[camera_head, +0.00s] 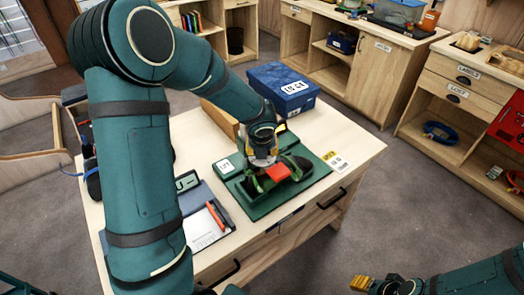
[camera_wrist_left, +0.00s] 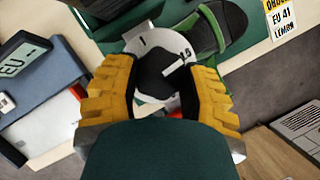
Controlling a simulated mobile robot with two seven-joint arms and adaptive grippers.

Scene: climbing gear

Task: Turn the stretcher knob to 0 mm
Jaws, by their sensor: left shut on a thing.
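The stretcher knob (camera_wrist_left: 155,78) shows dark between my left fingers in the left wrist view. A red part (camera_head: 278,172) shows just in front of the gripper. Dark shoes with green parts (camera_head: 296,168) lie beside it. My right gripper (camera_head: 362,283) is low at the right, away from the table.
On the table (camera_head: 345,140) are a blue box (camera_head: 283,88) behind the mat, a clipboard with a red pen (camera_head: 215,215), a small display (camera_head: 187,181) and a yellow-white label card (camera_head: 335,160). Wooden cabinets stand behind.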

